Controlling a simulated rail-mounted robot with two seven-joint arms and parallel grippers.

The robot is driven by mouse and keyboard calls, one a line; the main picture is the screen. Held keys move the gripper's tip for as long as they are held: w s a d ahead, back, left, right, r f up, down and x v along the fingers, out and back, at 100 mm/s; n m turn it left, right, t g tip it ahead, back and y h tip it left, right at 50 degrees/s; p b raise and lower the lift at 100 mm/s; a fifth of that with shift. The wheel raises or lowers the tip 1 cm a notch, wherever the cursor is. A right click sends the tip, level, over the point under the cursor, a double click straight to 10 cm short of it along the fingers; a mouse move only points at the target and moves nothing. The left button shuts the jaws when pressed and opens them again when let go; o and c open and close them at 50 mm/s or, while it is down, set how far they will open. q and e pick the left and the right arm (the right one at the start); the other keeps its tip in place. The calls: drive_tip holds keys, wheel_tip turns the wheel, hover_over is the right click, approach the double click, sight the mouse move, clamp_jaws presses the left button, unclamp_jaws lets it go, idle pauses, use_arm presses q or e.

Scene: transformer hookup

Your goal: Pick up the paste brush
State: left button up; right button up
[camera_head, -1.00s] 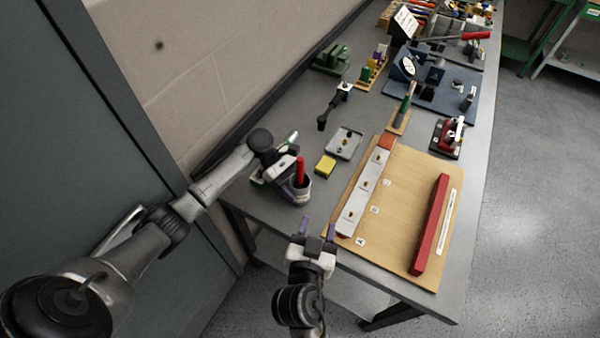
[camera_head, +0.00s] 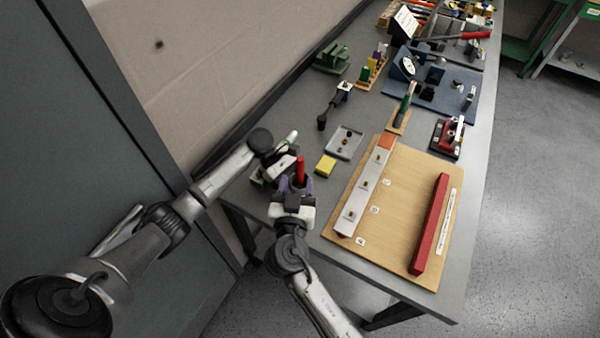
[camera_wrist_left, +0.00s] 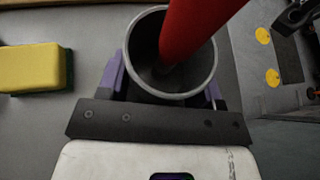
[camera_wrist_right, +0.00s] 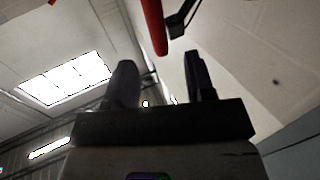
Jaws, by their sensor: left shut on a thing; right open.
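The paste brush shows as a red handle (camera_head: 300,169) standing up out of a grey cup (camera_wrist_left: 139,76); its lower end is inside the cup. In the left wrist view the handle (camera_wrist_left: 190,35) leans out over the rim. My left gripper (camera_wrist_left: 168,90) is shut on the cup, with its purple fingers on either side. My right gripper (camera_head: 296,184) is open, in front of the cup from the near side, and hides much of it in the head view. In the right wrist view the red handle (camera_wrist_right: 154,25) is beyond and between the open fingers (camera_wrist_right: 160,85), apparently not gripped.
A yellow sponge (camera_head: 325,166) lies beside the cup. A grey tray (camera_head: 344,143) with small parts is behind it. A wooden board (camera_head: 410,215) with a red bar (camera_head: 430,223) fills the right of the table. The table's near edge is close to the cup.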

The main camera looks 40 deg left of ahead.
sight(300, 165)
drive_tip(key=x, duration=0.3)
drive_tip(key=shift+w+r, duration=0.1)
drive_tip(key=shift+r, duration=0.15)
drive_tip(key=shift+x, duration=0.85)
drive_tip(key=shift+f, duration=0.1)
clamp_jaws()
